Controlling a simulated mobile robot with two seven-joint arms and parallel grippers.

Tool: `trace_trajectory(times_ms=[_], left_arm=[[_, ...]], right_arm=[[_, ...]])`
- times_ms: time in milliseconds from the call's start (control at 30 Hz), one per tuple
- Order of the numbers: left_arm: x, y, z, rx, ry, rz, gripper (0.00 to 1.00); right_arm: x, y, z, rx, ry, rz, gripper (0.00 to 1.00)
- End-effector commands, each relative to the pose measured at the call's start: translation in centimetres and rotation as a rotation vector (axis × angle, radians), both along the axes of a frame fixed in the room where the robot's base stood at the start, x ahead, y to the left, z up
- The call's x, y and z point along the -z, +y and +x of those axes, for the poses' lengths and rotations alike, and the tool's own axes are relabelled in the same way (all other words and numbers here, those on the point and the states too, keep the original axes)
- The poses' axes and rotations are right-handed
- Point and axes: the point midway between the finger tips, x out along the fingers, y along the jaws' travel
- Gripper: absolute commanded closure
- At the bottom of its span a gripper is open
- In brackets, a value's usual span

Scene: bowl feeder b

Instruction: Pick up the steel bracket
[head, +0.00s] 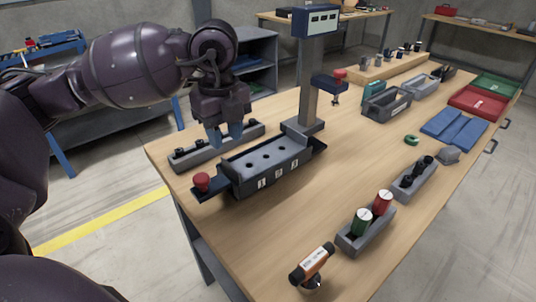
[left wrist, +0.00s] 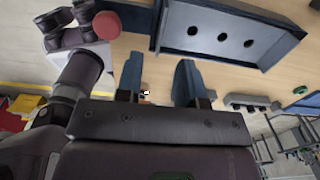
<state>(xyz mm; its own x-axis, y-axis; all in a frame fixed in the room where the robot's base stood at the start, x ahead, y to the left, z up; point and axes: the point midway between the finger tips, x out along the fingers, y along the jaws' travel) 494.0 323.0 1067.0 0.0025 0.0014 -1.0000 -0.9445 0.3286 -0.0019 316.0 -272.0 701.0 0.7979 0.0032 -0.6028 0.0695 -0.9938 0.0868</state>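My left gripper (head: 228,135) points down just behind the dark grey fixture with three holes (head: 265,163), over the left part of the table. In the left wrist view its two blue fingers (left wrist: 158,82) stand apart with nothing clearly held between them. The fixture's top (left wrist: 225,35) shows beyond the fingers there. No part is clearly recognisable as the steel bracket; a small grey piece (head: 449,156) lies right of the middle of the table, and I cannot tell if it is the bracket. My right gripper is not in view.
A grey rail with black knobs (head: 190,156) lies behind the fixture. A post with a display (head: 308,85) rises beside it.

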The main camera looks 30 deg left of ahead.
Motion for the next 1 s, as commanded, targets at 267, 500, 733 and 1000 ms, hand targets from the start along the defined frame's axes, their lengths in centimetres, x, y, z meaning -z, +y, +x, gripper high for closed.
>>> trace_trajectory(times_ms=[267,500,733,1000], left_arm=[[2.9,0.0,0.0,0.001,0.002,0.0,0.65],[5.5,-0.3,-0.1,0.001,0.007,-0.002,0.65],[7.8,-0.3,-0.1,0.001,0.003,-0.001,0.65],[7.7,-0.3,-0.1,0.001,0.0,-0.001,0.74]], right_arm=[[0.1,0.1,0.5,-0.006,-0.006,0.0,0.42],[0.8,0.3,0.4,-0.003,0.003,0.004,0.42],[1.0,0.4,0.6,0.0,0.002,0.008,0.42],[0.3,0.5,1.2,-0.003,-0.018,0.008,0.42]])
